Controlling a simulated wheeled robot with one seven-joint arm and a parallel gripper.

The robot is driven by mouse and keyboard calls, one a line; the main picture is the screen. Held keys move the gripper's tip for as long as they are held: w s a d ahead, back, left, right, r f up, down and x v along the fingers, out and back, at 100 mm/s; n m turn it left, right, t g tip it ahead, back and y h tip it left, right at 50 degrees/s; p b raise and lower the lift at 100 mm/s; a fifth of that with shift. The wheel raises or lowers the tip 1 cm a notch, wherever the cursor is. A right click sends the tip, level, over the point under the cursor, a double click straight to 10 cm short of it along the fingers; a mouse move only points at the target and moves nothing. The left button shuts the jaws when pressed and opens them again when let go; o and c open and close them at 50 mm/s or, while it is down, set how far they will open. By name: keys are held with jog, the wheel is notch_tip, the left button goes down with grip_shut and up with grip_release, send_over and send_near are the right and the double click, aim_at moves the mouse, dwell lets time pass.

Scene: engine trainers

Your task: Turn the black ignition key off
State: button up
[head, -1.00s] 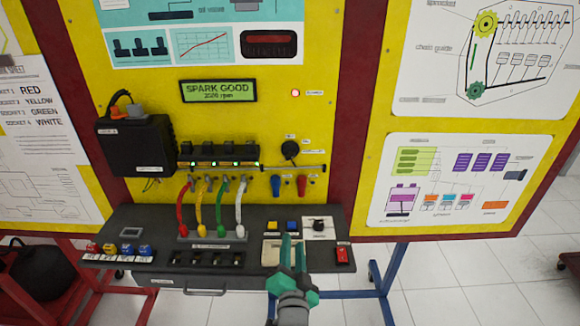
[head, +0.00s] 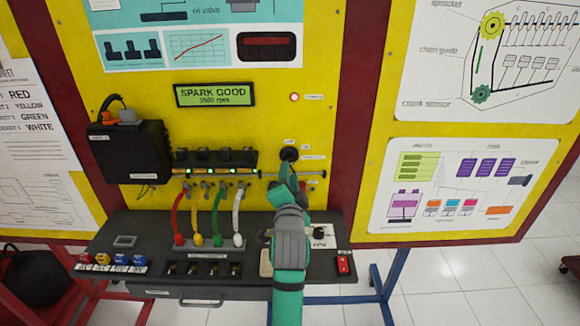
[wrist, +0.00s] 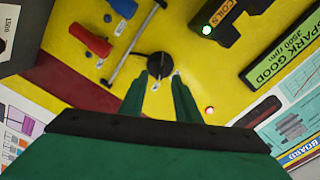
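The black ignition key (head: 290,153) sits on a round black switch on the yellow panel, right of the row of coils. It also shows in the wrist view (wrist: 157,65), just beyond my fingertips. My gripper (head: 288,172) is up at the panel, and its fingers cover the lower part of the switch in the head view. In the wrist view my gripper (wrist: 162,76) has its two fingers a little apart, with a narrow gap between the tips at the key's near edge. I cannot tell whether they touch the key.
A metal rail (head: 313,174) runs beside the key under the coils. Red and blue connectors (wrist: 90,40) hang close by. The display (head: 214,94) reads SPARK GOOD, 3500 rpm, and a red lamp (head: 294,97) is lit. A console (head: 135,222) with plugs and switches stands below.

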jog(key=w, duration=0.5)
jog(key=c, duration=0.7)
jog(key=shift+d, duration=0.1)
grip_shut()
